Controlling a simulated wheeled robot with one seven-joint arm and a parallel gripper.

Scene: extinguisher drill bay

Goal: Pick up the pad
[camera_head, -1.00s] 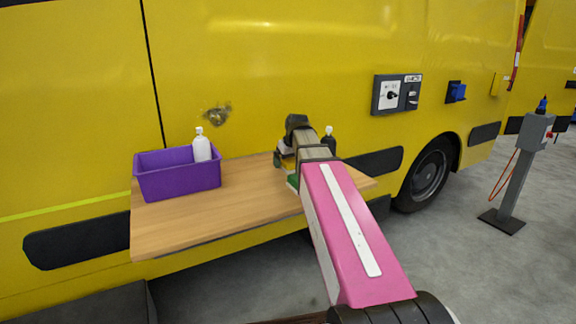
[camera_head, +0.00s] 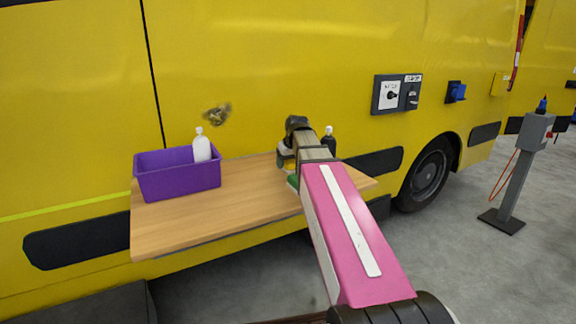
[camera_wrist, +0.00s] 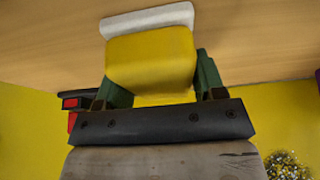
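The pad is a yellow block with a white layer (camera_wrist: 150,57). In the wrist view it sits at the fingertips of my gripper (camera_wrist: 163,80), in front of the wooden shelf. The green fingers are set apart, one at each side of the pad, and the pad's left edge overlaps the left finger. I cannot tell whether both fingers press on it or whether it touches the shelf. In the head view my gripper (camera_head: 288,168) is over the right part of the shelf, with a little of the yellow pad showing between the fingers; my arm hides the rest.
The wooden shelf (camera_head: 190,225) is fixed to a yellow van (camera_head: 270,60). A purple bin (camera_head: 180,183) and a white bottle (camera_head: 201,150) are at its left. A dark bottle (camera_head: 329,143) stands behind my gripper. The shelf's middle is clear.

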